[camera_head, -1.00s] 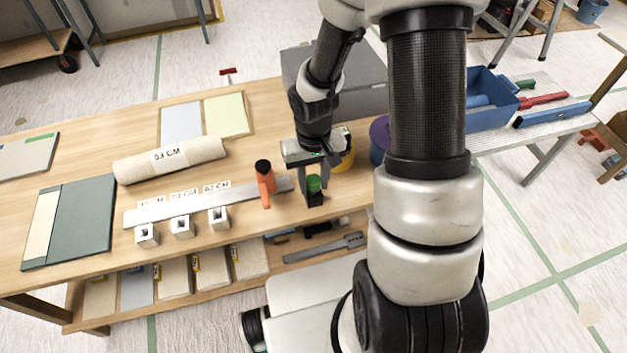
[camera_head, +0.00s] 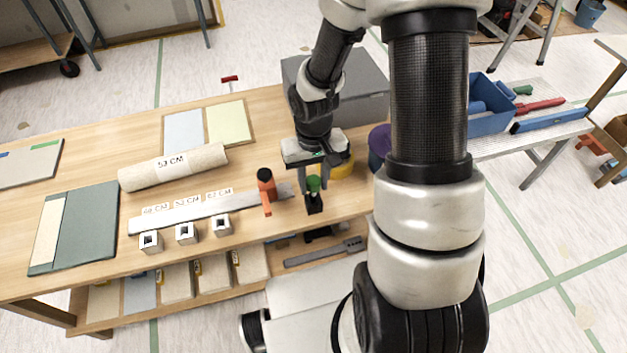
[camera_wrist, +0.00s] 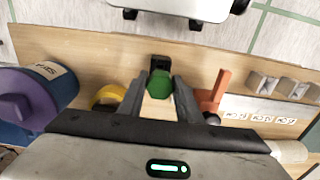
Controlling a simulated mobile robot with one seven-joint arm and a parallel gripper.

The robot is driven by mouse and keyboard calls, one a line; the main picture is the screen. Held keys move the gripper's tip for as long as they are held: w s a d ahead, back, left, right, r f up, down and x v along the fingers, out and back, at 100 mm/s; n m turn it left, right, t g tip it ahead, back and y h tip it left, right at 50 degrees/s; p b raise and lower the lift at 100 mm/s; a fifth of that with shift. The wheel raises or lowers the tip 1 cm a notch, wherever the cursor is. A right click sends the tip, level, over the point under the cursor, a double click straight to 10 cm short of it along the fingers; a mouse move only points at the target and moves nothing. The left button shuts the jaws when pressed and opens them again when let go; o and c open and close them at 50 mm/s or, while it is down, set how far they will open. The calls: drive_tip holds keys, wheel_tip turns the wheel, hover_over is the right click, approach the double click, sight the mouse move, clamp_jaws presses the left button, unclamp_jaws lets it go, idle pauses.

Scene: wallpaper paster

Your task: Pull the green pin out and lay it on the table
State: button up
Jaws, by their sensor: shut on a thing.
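The green pin (camera_head: 313,184) is upright above a small black block (camera_head: 314,204) near the table's front edge. My gripper (camera_head: 314,186) points down with its fingers on both sides of the pin's green head and is shut on it. In the wrist view the green pin (camera_wrist: 160,83) sits between the fingertips, with the black block (camera_wrist: 160,62) just beyond it. Whether the pin's lower end is still in the block cannot be told. The wooden table (camera_head: 110,274) has bare room around the block.
An orange tool with a black top (camera_head: 266,185) stands close left of my gripper. A metal ruler (camera_head: 170,214) and several square metal tubes (camera_head: 186,233) lie further left. A yellow round item (camera_head: 343,168) and a purple container (camera_head: 380,142) are behind right.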

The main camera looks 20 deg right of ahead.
sight(314, 180)
drive_tip(key=shift+r+p, duration=1.65)
drive_tip(key=shift+r, duration=0.4)
